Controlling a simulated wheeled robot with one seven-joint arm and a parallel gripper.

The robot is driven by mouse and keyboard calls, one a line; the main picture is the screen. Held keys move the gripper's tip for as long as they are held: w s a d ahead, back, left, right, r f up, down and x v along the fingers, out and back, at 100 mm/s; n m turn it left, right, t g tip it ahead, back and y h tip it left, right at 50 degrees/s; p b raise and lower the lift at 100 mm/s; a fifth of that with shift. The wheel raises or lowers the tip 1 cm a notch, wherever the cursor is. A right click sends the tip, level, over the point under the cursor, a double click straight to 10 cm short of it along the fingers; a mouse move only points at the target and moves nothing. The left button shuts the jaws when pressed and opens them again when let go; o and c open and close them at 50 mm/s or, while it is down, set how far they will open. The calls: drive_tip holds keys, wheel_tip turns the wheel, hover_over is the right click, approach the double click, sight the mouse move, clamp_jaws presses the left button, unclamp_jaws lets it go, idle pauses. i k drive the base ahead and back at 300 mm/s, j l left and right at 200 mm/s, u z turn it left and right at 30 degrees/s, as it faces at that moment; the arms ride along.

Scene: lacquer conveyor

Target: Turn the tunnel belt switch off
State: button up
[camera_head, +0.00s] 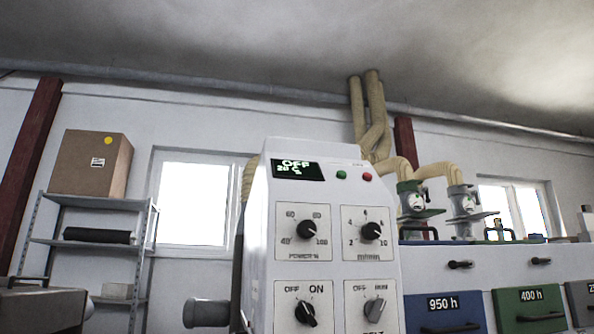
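A white control panel (335,225) stands in the middle of the head view. At its lower right is the belt switch (375,309), a grey lever knob under the words OFF and RUN, with a partly cut-off label below that seems to read BELT. Its lever looks tilted to the upper right, towards RUN. To its left is a black knob (306,313) under OFF and ON; its setting is hard to tell. The display (297,171) above reads OFF and about 20 °C. My gripper is not in view.
Drawers marked 950 h (443,304) and 400 h (531,296) are at right. A shelf (95,202) with a cardboard box (91,163) stands at left.

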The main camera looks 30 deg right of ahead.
sight(373, 309)
drive_tip(key=z, duration=1.45)
